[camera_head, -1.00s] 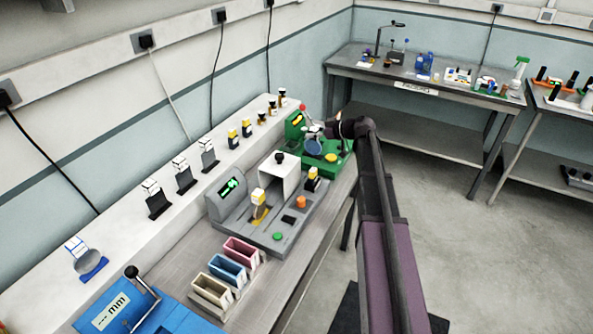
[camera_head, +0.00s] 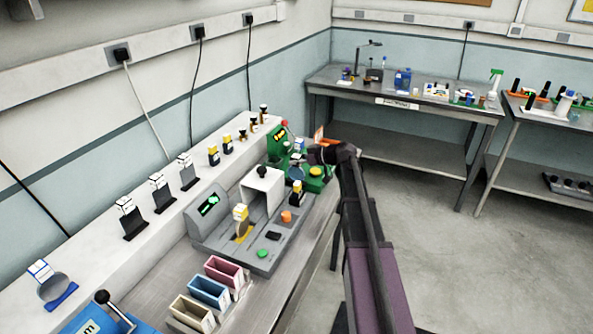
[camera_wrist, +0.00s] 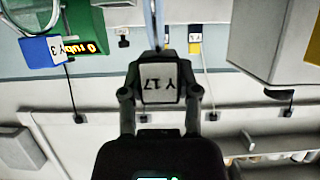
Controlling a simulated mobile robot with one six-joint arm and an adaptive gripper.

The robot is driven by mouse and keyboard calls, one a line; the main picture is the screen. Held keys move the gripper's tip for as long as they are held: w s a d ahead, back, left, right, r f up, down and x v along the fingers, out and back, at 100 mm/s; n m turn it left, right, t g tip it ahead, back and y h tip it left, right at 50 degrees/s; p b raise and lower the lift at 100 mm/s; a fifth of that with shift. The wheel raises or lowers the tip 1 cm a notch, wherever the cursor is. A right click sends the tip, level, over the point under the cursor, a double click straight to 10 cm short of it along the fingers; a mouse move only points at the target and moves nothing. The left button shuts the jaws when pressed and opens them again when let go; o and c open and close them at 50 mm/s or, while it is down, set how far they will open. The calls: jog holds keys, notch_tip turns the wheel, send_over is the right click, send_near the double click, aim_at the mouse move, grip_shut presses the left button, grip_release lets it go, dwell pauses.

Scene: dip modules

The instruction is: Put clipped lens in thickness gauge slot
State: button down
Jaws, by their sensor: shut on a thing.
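In the wrist view my gripper (camera_wrist: 160,94) is shut on a dark clip (camera_wrist: 160,82) with a white label reading Y 17. A thin pale-blue lens (camera_wrist: 157,22) is seen edge-on, running from the clip to the picture's top edge. In the head view my gripper (camera_head: 322,152) is beside the green device (camera_head: 278,146); the held lens is too small to make out surely. A blue device (camera_head: 88,320), labelled mm in the earlier frame, is cut off at bottom left. It looks like the thickness gauge; its slot is not visible.
A grey device (camera_head: 209,234) holds a yellow-clipped lens (camera_head: 240,226). Pink (camera_head: 225,271), blue (camera_head: 209,290) and beige (camera_head: 191,313) bins stand in front. Several clips line the white ledge (camera_head: 95,262); a lens stands on a blue holder (camera_head: 62,298).

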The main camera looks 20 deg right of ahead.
aim_at(301, 167)
jog(key=shift+f+b, duration=1.9)
jog(key=shift+b, duration=0.05)
jog(key=shift+f, duration=0.15)
jog(key=shift+c, duration=1.7)
grip_release()
jog(key=shift+r, duration=0.3)
jog(key=p+v, duration=0.4)
jog(key=v, duration=0.8)
jog(key=shift+p, duration=0.35)
